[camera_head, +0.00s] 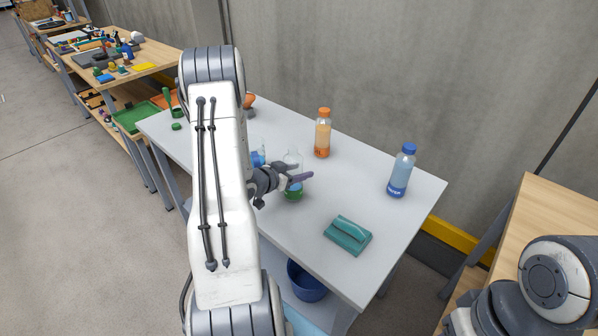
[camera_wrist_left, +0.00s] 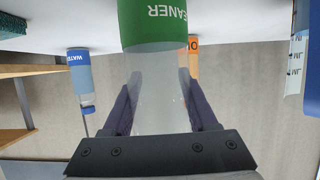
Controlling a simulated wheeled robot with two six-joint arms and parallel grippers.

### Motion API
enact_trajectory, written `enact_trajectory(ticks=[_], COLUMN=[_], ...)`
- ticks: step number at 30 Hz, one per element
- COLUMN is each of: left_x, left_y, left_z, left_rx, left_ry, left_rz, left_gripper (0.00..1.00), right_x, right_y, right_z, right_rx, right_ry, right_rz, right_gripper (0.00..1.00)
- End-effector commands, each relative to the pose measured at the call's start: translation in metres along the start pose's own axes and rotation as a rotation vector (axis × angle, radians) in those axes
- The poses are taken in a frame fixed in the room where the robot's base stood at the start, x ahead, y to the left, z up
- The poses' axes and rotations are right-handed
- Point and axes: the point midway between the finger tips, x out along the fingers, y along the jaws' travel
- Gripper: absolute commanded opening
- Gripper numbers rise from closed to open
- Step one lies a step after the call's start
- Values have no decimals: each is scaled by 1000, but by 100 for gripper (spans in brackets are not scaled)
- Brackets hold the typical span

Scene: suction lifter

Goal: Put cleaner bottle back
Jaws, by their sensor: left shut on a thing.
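The cleaner bottle (camera_head: 293,193) is clear above with a green lower part, near the middle of the white table. Its green label reads "EANER" in the left wrist view (camera_wrist_left: 160,25). My left gripper (camera_head: 297,179) is shut on its clear upper part, with one dark finger on either side in the left wrist view (camera_wrist_left: 160,100). The bottle looks about upright; I cannot tell whether its base touches the table. My left arm covers part of the table's left side. My right gripper is out of view; only part of the right arm shows.
An orange bottle (camera_head: 322,135) stands behind, and a blue water bottle (camera_head: 401,172) stands at right. A teal brush-like block (camera_head: 348,235) lies at front right. A clear container with blue (camera_head: 258,155) stands close left of the gripper. The white table (camera_head: 400,235) is bare at front right.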

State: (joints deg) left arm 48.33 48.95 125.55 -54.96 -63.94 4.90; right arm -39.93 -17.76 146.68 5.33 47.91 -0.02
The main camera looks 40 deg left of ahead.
Motion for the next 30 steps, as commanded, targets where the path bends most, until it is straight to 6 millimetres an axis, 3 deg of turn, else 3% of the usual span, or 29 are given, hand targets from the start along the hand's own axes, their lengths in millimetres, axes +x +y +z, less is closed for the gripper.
enact_trajectory(ticks=[14,15,17,30], left_x=[4,4,4,-2], left_y=[0,0,0,-1], left_z=[10,10,9,7], left_rx=[1,1,1,0], left_ry=[2,2,1,1], left_rz=[-1,-1,-1,-3], left_gripper=[0,66,88,88], right_x=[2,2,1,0], right_y=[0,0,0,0], right_z=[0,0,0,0], right_rx=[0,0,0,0], right_ry=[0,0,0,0], right_rz=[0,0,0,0], right_gripper=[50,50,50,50])
